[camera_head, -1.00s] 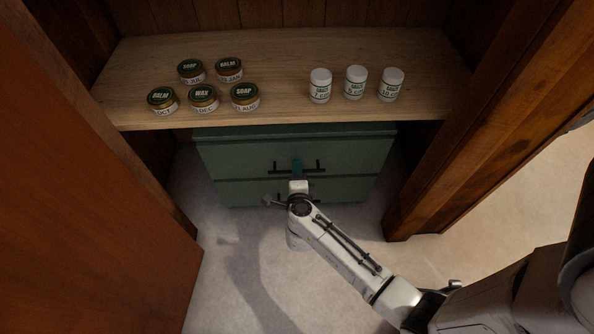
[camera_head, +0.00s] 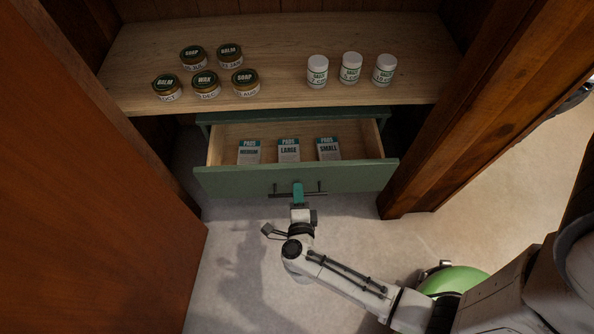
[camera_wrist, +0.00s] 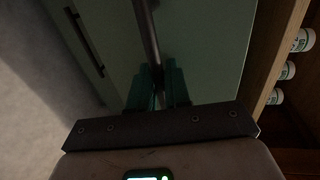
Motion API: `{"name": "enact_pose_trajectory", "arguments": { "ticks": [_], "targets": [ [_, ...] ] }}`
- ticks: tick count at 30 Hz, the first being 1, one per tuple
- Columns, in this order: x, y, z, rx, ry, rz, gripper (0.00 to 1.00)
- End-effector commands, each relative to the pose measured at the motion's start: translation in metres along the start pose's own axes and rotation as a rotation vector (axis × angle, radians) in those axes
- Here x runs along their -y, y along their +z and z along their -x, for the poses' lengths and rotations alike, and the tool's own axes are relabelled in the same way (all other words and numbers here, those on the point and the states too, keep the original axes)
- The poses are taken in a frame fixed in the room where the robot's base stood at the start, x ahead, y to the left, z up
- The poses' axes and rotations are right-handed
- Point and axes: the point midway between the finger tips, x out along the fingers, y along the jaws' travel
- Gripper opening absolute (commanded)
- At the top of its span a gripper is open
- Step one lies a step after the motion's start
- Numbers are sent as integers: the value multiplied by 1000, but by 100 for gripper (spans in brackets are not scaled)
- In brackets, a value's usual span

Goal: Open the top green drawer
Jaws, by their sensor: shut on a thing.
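The top green drawer (camera_head: 350,178) is pulled well out from the green cabinet (camera_head: 212,118) under the wooden shelf. Three boxes stand inside it: PADS MEDIUM (camera_head: 249,152), PADS LARGE (camera_head: 288,150) and PADS SMALL (camera_head: 328,149). My gripper (camera_head: 298,190) is at the middle of the drawer front, shut on the dark bar handle (camera_head: 279,195). In the wrist view the teal fingers (camera_wrist: 160,88) sit on both sides of the handle bar (camera_wrist: 147,35). A second dark handle (camera_wrist: 84,42) shows at the left of the wrist view.
Several balm, wax and soap jars (camera_head: 206,85) stand on the shelf (camera_head: 270,50) at left. Three white jars (camera_head: 351,68) stand at right. A brown door (camera_head: 90,190) is at left, a wooden post (camera_head: 455,130) at right. The floor (camera_head: 370,240) before the drawer is clear.

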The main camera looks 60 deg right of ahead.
Motion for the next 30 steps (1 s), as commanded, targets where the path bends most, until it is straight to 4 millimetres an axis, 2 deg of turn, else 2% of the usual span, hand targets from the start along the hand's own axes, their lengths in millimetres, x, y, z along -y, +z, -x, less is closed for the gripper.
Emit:
{"name": "enact_pose_trajectory", "arguments": {
  "ticks": [1,6,15,21,30],
  "targets": [
    [-1,0,13,2,3,2,0],
    [-10,0,51,2,2,2,0],
    [-20,0,98,1,1,0,0],
    [-22,0,111,0,0,0,0],
    [-23,0,113,0,0,0,0]
  ]
}}
